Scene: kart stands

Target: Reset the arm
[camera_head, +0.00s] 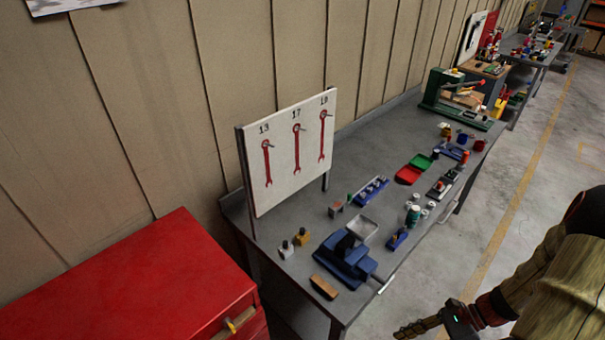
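My arm comes in at the lower right, over the floor beside the workbench. Its narrow end, which looks to be my gripper (418,328), is near the bottom edge, apart from the bench. It is small and seen from the side, so I cannot tell whether its fingers are open or shut. I see no object held in it.
A red cabinet (130,285) is at the lower left. The concrete floor (535,150) at the right is clear.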

